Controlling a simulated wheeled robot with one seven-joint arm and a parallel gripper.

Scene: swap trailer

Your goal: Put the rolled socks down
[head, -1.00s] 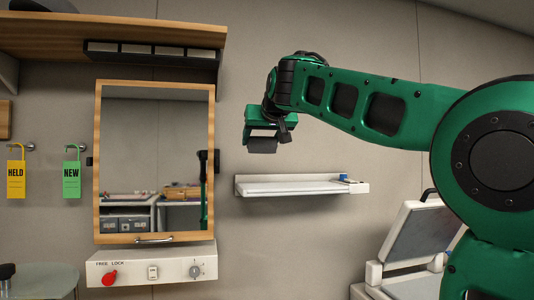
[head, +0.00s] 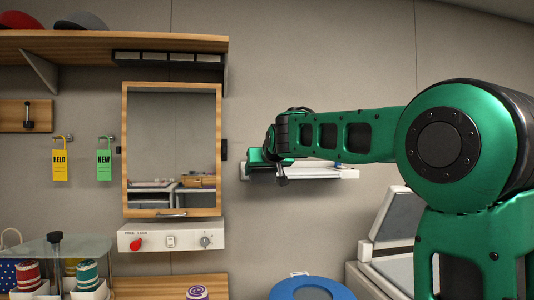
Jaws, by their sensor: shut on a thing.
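My gripper (head: 262,164) is at the end of my green arm, in front of the white wall shelf (head: 325,173) and to the right of the mirror cabinet. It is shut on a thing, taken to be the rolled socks. The hand hides its fingertips and what they hold. Rolled, striped items stand at the lower left: a red and white one (head: 28,275) and a teal and white one (head: 88,274), each in a white holder. A purple and white spiral roll (head: 197,292) shows at the bottom edge, on the wooden bench (head: 160,285).
The mirror cabinet (head: 125,150) hangs above a white control panel (head: 170,236). A glass top (head: 75,246) covers part of the lower left. A blue round bin (head: 310,288) and a grey-lidded white unit (head: 392,220) stand at the lower right. The wall between is bare.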

